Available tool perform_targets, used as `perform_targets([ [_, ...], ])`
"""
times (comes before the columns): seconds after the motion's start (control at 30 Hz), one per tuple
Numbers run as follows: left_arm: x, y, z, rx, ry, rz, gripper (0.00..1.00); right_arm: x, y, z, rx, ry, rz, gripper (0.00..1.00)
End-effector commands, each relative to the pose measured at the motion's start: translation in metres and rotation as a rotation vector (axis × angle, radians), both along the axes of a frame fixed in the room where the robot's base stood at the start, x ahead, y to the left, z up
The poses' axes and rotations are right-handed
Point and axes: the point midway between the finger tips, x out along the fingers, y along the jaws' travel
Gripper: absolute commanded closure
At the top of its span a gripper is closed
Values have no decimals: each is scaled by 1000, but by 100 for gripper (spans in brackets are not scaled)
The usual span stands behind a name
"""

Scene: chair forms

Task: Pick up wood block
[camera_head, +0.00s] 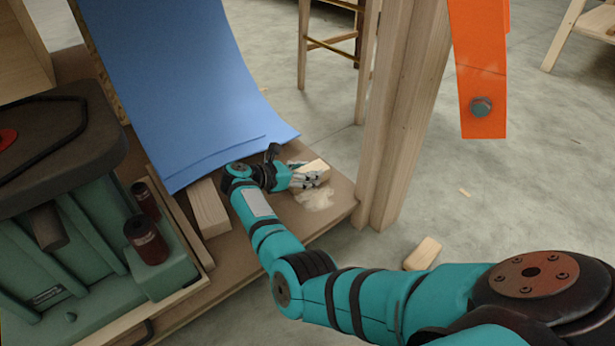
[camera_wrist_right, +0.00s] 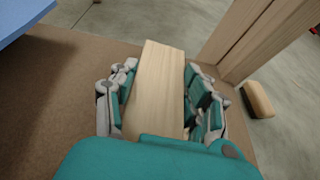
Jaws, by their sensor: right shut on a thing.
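A pale wood block (camera_head: 314,168) is between the fingers of my right gripper (camera_head: 308,179), near the right corner of the brown bench top (camera_head: 335,205). In the right wrist view the wood block (camera_wrist_right: 160,80) stands out lengthwise between the fingers of my right gripper (camera_wrist_right: 160,100), which is shut on it from both sides. I cannot tell whether the block touches the bench top. The block's near end is hidden by the gripper's body. My left gripper is not in view.
Blue sheets (camera_head: 190,90) hang down to the bench beside my gripper. A wooden post (camera_head: 400,120) rises at the bench's right edge. Another block (camera_head: 208,208) lies on the bench, and one (camera_head: 423,254) lies on the floor. A green machine (camera_head: 90,240) fills the left.

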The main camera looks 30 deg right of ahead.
Motion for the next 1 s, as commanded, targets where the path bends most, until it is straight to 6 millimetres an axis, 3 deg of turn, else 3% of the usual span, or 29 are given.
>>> perform_targets([
  [0.37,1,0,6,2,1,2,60,0,0,9,-1,-2,0,89],
  [0.8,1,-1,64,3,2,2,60,0,0,88,0,-3,0,89],
  [1.0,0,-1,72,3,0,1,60,0,0,101,0,0,0,89],
])
